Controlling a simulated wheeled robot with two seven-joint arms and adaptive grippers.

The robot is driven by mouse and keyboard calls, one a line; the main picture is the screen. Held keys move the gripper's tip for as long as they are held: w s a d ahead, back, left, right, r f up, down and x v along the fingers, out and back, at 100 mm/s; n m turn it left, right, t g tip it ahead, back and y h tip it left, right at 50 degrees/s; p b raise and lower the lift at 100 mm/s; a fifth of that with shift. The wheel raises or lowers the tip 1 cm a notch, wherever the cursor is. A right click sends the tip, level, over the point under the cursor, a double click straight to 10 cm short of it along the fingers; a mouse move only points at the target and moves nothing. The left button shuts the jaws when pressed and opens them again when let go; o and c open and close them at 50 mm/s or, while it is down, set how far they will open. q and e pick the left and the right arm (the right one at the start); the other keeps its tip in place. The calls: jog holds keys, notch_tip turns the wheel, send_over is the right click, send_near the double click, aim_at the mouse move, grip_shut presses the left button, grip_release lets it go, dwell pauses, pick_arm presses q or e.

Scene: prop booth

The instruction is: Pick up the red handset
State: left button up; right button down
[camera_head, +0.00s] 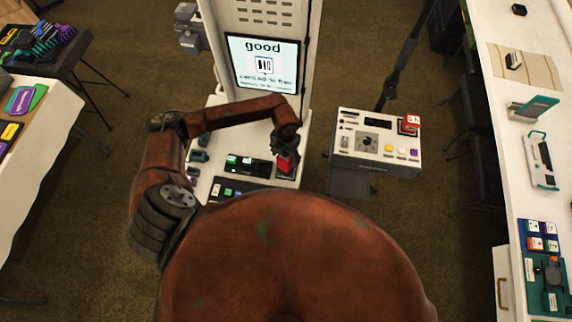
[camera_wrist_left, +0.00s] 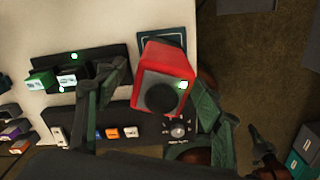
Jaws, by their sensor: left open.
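The red handset (camera_head: 285,165) is at the right end of the white booth counter, largely under my left gripper (camera_head: 286,150). In the left wrist view the handset (camera_wrist_left: 165,62) is a red block with a dark round face and a small white patch. My left gripper (camera_wrist_left: 155,100) is open, with one dark green finger on each side of the handset. There is a gap on the left; whether the right finger touches it I cannot tell. My right gripper is not in view.
The counter (camera_head: 212,150) also carries a black rack (camera_head: 248,167) with small cartridges and a dark strip of switches (camera_wrist_left: 120,120). A lit "good" screen (camera_head: 262,65) stands behind. A separate white control box (camera_head: 375,140) is to the right.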

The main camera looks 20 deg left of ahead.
pick_arm(q)
jog(key=shift+d+f+p, duration=0.1)
jog(key=shift+f+p, duration=0.2)
jog(key=shift+f, duration=1.55)
grip_shut()
jog(key=shift+w, duration=0.1)
